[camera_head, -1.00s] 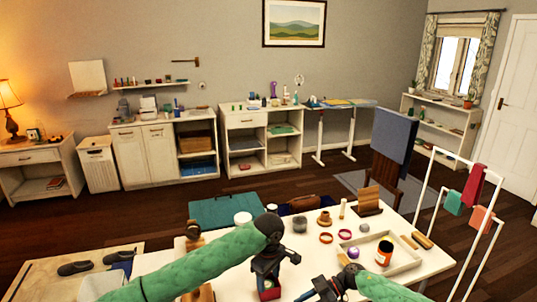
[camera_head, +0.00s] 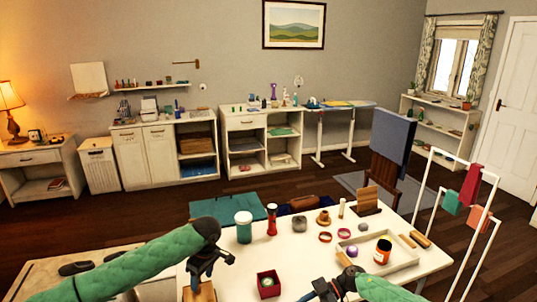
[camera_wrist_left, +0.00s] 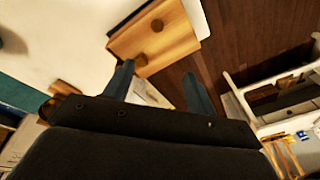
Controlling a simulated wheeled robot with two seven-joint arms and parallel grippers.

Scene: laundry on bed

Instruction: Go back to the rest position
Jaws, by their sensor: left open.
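My left gripper (camera_head: 210,268) hangs over the left part of the white table (camera_head: 310,248), pointing down, open with nothing between its fingers. Its two fingers (camera_wrist_left: 158,88) show apart in the left wrist view, with a wooden block with a round knob (camera_wrist_left: 155,35) beyond them.
A teal jar with a white lid (camera_head: 243,228) and a red pepper mill (camera_head: 272,220) stand behind the left gripper. A tray (camera_head: 402,262) with an orange-labelled jar (camera_head: 382,251) is at right. A drying rack (camera_head: 428,190) stands right of the table.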

